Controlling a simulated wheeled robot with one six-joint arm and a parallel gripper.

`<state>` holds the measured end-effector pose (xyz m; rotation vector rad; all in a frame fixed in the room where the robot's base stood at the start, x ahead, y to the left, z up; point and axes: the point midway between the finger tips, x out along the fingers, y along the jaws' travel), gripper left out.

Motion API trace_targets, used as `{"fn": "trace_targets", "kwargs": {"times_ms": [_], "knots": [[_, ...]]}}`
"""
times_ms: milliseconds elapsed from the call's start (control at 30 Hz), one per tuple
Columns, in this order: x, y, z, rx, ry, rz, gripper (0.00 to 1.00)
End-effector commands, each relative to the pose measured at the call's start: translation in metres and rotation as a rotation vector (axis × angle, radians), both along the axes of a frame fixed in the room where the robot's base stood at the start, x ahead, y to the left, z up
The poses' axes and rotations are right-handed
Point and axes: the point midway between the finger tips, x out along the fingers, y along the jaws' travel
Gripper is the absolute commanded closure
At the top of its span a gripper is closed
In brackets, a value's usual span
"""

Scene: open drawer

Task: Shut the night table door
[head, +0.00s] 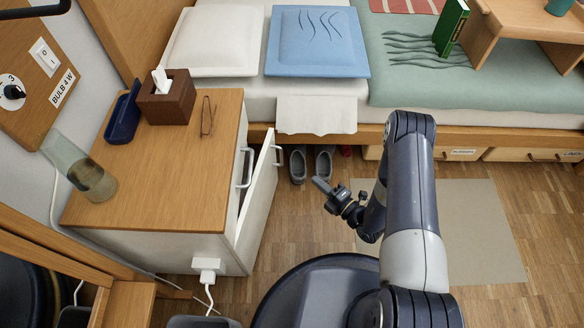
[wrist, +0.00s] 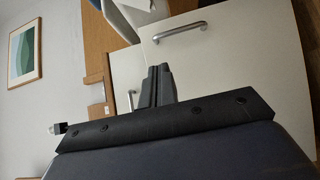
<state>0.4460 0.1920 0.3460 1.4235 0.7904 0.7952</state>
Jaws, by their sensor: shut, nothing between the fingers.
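The night table (head: 165,175) has a wood top and white sides and stands at the left in the head view. Its white door (head: 258,205) is partly open, swung out to the right, with its free edge toward the bed. A metal handle (head: 277,152) is near that edge. The door's face (wrist: 235,65) and handle (wrist: 180,33) also show in the wrist view. My gripper (head: 318,186) is shut and empty, to the right of the door and apart from it. Its closed fingers (wrist: 158,72) point toward the door in the wrist view.
A second handle (head: 246,166) is on the night table front. A tissue box (head: 167,97), glasses (head: 208,116), a blue holder (head: 123,114) and a glass vase (head: 80,170) stand on top. Slippers (head: 310,164) lie by the bed. Open wood floor (head: 290,225) lies right of the door.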

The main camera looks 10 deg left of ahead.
Motion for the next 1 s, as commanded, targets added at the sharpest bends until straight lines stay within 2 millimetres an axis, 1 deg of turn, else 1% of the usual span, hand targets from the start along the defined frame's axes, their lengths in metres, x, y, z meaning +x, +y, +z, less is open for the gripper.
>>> {"fn": "trace_targets", "kwargs": {"times_ms": [167,267,500,700,833,1000], "knots": [[0.006,0.01,-0.002,-0.005,-0.001,-0.006,1.0],[0.013,0.024,-0.002,-0.004,-0.003,-0.003,1.0],[0.04,0.068,-0.003,-0.002,-0.003,-0.002,1.0],[0.06,0.099,-0.003,-0.002,-0.003,-0.003,1.0],[0.069,0.111,-0.002,-0.002,-0.002,-0.005,1.0],[0.074,0.118,-0.001,-0.003,0.001,-0.007,1.0]]}}
